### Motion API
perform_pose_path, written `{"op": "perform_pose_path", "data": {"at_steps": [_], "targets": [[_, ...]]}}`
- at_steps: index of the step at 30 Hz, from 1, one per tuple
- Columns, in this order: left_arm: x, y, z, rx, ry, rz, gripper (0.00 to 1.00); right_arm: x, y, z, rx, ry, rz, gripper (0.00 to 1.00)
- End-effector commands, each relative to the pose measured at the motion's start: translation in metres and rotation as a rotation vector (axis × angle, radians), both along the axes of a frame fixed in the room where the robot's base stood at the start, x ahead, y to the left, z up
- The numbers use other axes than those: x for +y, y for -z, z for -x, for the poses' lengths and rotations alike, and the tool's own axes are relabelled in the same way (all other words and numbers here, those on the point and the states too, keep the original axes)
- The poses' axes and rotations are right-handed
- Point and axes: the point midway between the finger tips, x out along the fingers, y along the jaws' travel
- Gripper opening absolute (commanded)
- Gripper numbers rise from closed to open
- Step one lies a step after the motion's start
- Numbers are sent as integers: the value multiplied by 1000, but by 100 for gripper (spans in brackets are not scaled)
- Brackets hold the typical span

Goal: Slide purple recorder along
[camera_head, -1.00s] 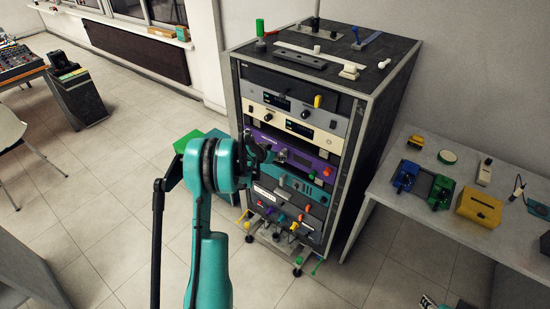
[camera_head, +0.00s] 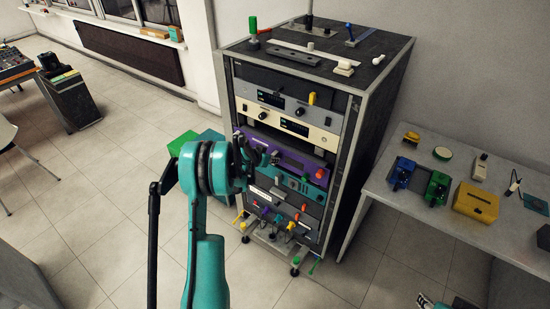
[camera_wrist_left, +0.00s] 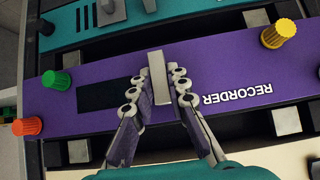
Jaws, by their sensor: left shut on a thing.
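The purple recorder (camera_head: 296,160) is a wide panel in the middle of the equipment rack (camera_head: 346,150). It seems to stand out a little in front of its neighbours. In the left wrist view the purple recorder (camera_wrist_left: 232,72) appears upside down, with white lettering, a dark display, and green, orange and yellow knobs. My left gripper (camera_head: 262,158) is at the recorder's front. In the wrist view my left gripper (camera_wrist_left: 158,85) has its fingers on both sides of a pale upright handle (camera_wrist_left: 157,76) and is shut on it.
A cream panel (camera_head: 292,121) sits above the recorder and a teal panel (camera_head: 303,187) below it. Coloured knobs and plugs stick out lower down. A side table (camera_head: 450,215) with small boxes stands at the right. Floor (camera_head: 90,200) is open at the left.

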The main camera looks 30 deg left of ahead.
Motion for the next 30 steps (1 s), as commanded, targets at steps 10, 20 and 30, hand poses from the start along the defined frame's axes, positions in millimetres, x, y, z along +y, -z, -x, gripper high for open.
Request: {"op": "perform_pose_path", "data": {"at_steps": [10, 20, 30], "targets": [[4, -2, 25, -6, -6, 1, 0, 0, 4, 0, 0, 0, 0, 40], [6, -2, 48, -5, -6, 0, 0, 0, 8, 0, 0, 0, 0, 40], [8, -2, 71, -6, -8, 0, 0, 0, 13, 0, 0, 0, 0, 40]]}}
